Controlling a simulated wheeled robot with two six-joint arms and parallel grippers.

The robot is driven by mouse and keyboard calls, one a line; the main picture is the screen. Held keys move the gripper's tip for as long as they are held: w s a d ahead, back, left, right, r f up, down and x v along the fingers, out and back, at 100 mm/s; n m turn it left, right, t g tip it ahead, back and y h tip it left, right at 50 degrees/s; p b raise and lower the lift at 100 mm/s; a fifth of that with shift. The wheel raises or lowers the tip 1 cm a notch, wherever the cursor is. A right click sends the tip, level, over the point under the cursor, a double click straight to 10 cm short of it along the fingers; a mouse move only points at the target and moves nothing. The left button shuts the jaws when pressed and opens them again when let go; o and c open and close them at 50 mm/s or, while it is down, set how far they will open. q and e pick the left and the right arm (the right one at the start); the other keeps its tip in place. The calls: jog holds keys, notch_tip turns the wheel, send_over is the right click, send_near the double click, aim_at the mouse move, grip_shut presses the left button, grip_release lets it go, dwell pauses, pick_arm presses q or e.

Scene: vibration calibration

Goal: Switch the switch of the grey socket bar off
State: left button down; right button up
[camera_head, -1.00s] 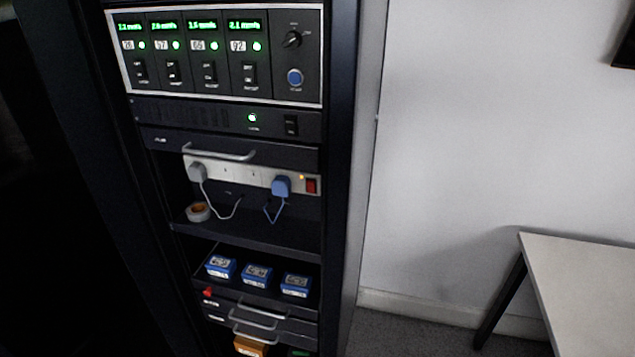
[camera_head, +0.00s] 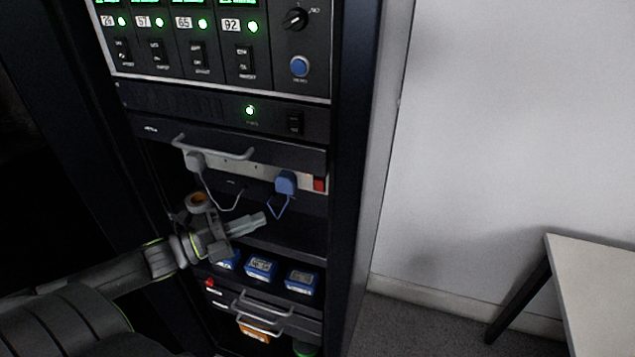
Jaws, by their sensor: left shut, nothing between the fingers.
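The grey socket bar (camera_head: 237,168) is mounted inside the rack, below a drawer handle. Its red switch (camera_head: 319,184) is at the right end. A grey plug (camera_head: 195,161) sits at the bar's left and a blue plug (camera_head: 285,182) sits just left of the switch, each with a cable hanging down. My left gripper (camera_head: 263,219) is shut and empty. It appears in front of the shelf, below and left of the switch, apart from it in the picture. My right gripper is not in view.
Blue boxes (camera_head: 261,268) stand in a tray below. A drawer handle (camera_head: 213,148) sticks out above the bar. A panel with a blue button (camera_head: 299,66) is higher up. A table (camera_head: 600,285) stands at the right.

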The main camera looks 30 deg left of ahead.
aim_at(322, 184)
pick_arm(q)
jog(key=shift+s+d+r, duration=0.1)
jog(key=shift+d+r, duration=0.15)
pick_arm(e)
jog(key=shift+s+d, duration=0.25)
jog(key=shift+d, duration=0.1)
